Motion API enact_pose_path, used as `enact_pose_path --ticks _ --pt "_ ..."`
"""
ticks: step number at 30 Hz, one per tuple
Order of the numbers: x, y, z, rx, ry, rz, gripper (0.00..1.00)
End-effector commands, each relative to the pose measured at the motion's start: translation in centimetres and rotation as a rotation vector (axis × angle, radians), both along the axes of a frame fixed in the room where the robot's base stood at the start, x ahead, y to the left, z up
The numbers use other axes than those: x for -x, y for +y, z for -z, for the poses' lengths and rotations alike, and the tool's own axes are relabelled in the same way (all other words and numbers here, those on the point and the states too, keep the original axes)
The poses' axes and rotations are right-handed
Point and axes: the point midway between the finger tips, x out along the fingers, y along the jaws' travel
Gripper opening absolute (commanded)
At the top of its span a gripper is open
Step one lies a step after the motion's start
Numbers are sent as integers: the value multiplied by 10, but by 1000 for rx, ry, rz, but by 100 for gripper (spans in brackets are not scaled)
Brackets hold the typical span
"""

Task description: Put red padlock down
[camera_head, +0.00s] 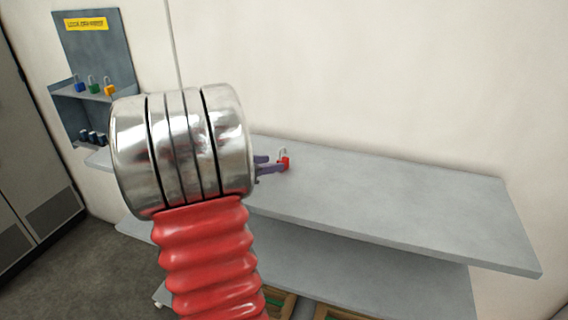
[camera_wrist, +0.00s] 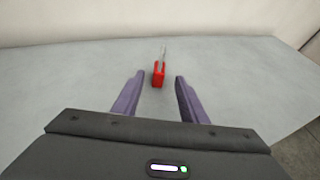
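The red padlock (camera_wrist: 158,76) is on the grey table top in the wrist view, shackle up, just beyond my fingertips. It also shows in the head view (camera_head: 284,163) at the end of my fingers. My gripper (camera_wrist: 158,78) has its two purple fingers spread apart, with a gap on each side of the padlock and neither finger seen touching it. In the head view my gripper (camera_head: 272,165) is low over the left part of the table (camera_head: 400,192). My metal wrist and red arm sleeve hide part of the table's left side.
A grey wall station (camera_head: 97,48) with a yellow label stands at the left. Its shelf holds blue, green and yellow padlocks (camera_head: 95,86), with dark items below. The table's right part is clear. A lower shelf (camera_head: 350,270) is underneath, and a pale wall stands behind.

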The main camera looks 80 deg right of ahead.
Motion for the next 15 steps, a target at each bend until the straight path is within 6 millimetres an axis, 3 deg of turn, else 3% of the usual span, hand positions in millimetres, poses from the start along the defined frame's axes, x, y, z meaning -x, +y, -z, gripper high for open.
enact_pose_path --ticks 5,15 --pt "7 -13 7 0 0 1 39" --pt "7 -14 7 -1 -1 -1 39"
